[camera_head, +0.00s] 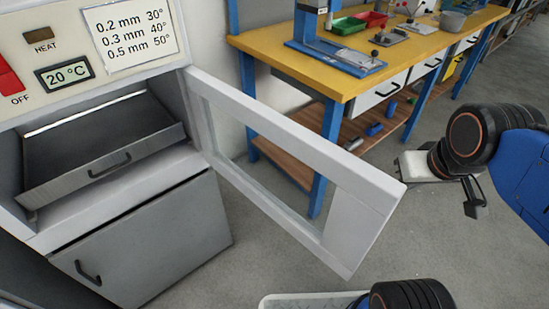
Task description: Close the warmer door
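The warmer (65,35) stands at the left, with a light front panel. Its door (365,195), a white frame around a clear window, stands wide open. It is joined at the warmer's right side and reaches out to the right, its free end near the middle of the view. Inside the open warmer is a grey metal tray (110,172) with a dark handle. My gripper (473,197) seems to be the small dark part below my arm's wrist at the right. It is apart from the door, to the right of its free end. Its fingers are not clear.
A yellow-topped bench (400,55) with blue legs stands behind the door, carrying trays and tools. A grey cupboard door (150,245) below the warmer is shut. A white object (415,163) sits near my wrist. Grey floor (255,250) lies open around the door.

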